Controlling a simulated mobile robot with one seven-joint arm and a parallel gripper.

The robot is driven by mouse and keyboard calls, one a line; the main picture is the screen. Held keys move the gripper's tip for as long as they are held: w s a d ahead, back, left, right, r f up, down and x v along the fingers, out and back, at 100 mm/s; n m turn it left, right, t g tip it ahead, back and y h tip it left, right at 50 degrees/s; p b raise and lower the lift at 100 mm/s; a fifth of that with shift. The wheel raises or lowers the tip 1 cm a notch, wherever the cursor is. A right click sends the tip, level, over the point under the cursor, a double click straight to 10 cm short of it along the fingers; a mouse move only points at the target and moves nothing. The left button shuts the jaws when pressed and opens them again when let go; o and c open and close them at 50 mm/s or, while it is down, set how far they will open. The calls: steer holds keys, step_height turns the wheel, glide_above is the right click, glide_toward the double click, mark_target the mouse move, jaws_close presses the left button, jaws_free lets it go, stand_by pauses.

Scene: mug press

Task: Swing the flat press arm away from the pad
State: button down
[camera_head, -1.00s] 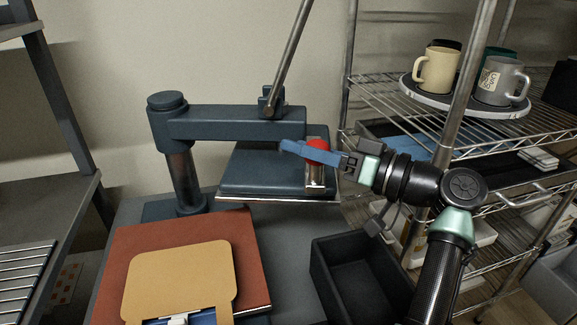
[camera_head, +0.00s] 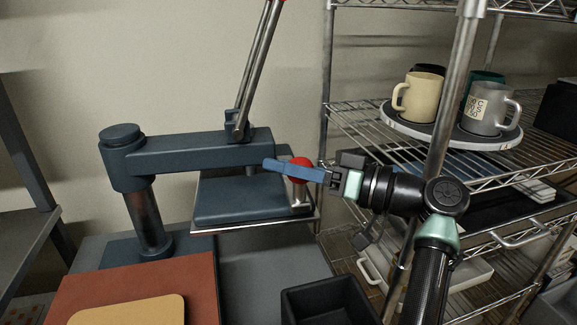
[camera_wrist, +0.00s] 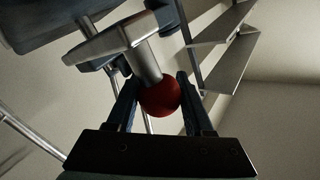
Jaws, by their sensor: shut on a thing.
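The flat press has a dark blue swing arm (camera_head: 195,151) that runs right from a post on the left. Its flat upper plate (camera_head: 240,198) hangs raised, off to the back right of the red-brown pad (camera_head: 190,287), apart from it. A red ball knob (camera_head: 300,162) tops a metal stem at the plate's right end. My gripper (camera_head: 283,169) is shut on the red knob from the right. In the wrist view, the red knob (camera_wrist: 160,97) sits between the two blue fingers of my gripper (camera_wrist: 157,88).
A tan flat piece (camera_head: 130,312) lies on the pad. A black open bin (camera_head: 330,296) stands at the front, below my arm. A wire rack on the right bears a round tray with several mugs (camera_head: 488,108). A long metal lever (camera_head: 257,65) rises from the swing arm.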

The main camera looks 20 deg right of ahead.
steer(key=shift+c, duration=1.4)
jaws_free()
steer(key=shift+a, duration=0.15)
steer(key=v, duration=1.3)
